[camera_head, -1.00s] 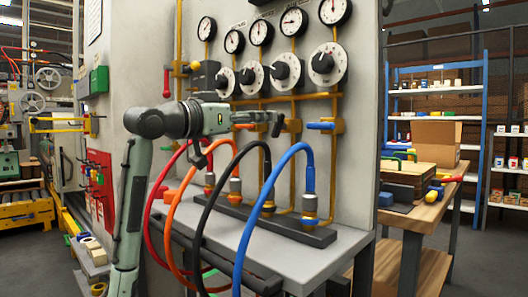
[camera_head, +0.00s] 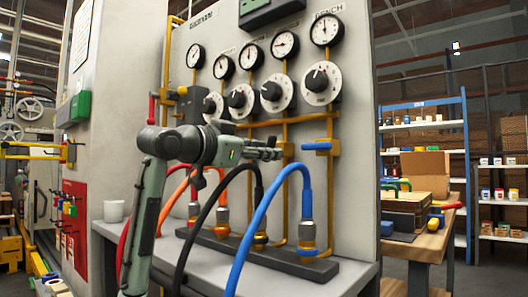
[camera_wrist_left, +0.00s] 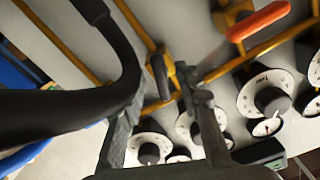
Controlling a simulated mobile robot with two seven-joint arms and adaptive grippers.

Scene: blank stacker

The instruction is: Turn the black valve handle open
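The black valve handle (camera_wrist_left: 158,76) shows in the left wrist view as a short dark bar at a brass valve on a yellow pipe. In the head view it is hard to separate from my dark fingers, beside the brass valve (camera_head: 288,149). My left gripper (camera_head: 273,150) is at this valve. In the wrist view the fingers of the left gripper (camera_wrist_left: 162,90) are apart, with the handle between or just beyond their tips. I cannot tell whether they touch it. My right gripper is not in view.
Black hose (camera_head: 205,222) and blue hose (camera_head: 247,232) arch in front of the panel, close below my left gripper. An orange handle (camera_wrist_left: 258,20) and a blue handle (camera_head: 316,146) sit on neighbouring pipes. Dials and gauges are above. A white cup (camera_head: 114,211) stands on the bench.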

